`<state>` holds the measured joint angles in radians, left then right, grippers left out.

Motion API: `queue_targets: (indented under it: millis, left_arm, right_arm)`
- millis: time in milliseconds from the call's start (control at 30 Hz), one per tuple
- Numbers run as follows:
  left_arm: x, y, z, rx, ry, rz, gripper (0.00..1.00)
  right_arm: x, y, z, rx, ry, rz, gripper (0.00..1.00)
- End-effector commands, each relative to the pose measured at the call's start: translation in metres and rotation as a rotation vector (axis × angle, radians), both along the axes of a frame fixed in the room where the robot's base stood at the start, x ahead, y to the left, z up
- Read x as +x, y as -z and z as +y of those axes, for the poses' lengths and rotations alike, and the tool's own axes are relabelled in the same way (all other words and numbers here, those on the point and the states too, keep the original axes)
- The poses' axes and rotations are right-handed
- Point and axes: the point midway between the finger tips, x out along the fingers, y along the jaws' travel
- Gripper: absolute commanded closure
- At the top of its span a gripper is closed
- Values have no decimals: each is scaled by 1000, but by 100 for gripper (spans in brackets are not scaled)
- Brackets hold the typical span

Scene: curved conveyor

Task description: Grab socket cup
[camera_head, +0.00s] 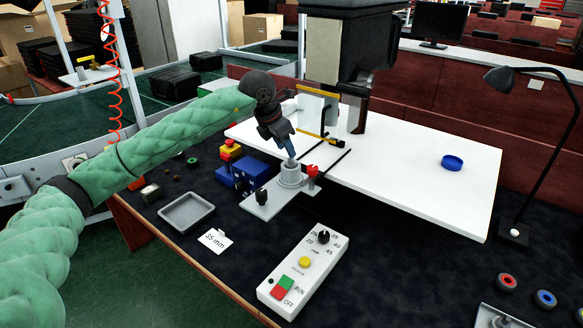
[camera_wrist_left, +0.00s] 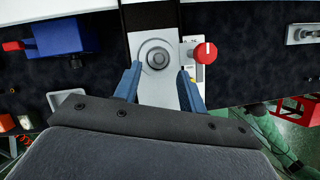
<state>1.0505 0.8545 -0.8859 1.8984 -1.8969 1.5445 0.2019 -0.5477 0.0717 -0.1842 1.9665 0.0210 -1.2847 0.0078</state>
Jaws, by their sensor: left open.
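A grey round cup-like piece, which I take as the socket cup (camera_head: 291,176), stands upright on a pale metal plate (camera_head: 268,204) beside the white table. The left wrist view shows its round top with a dark centre (camera_wrist_left: 157,57). My left gripper (camera_head: 291,158) points down just above it in the head view. Its blue fingers (camera_wrist_left: 159,70) are apart, with the cup's top between and slightly beyond the tips in the wrist view. Nothing is held. I cannot tell whether the fingers touch the cup. My right gripper is not in view.
A red knob (camera_head: 312,172) sits close right of the cup, and a blue box (camera_head: 241,172) stands left. A grey tray (camera_head: 186,212), "35 mm" card (camera_head: 215,240) and control box (camera_head: 303,271) lie nearer. A blue ring (camera_head: 452,162) rests on the mostly clear white table (camera_head: 415,185).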

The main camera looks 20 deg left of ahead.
Motion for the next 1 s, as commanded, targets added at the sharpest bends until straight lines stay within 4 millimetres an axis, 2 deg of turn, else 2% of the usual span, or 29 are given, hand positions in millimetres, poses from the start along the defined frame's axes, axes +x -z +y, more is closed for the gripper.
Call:
queue_targets:
  millis: [233, 300, 600, 800, 1000]
  left_arm:
    - [11, 30, -5, -1, 2, 2, 59]
    - [14, 38, -7, -1, 2, 1, 59]
    - [16, 43, -8, -1, 1, 0, 59]
    - [16, 44, -8, -1, 1, 0, 98]
    - [16, 44, -8, 0, 1, 0, 100]
  right_arm:
    - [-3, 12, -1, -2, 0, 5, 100]
    - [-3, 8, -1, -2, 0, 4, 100]
    - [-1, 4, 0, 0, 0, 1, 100]
    - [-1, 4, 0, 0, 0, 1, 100]
    - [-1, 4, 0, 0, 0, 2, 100]
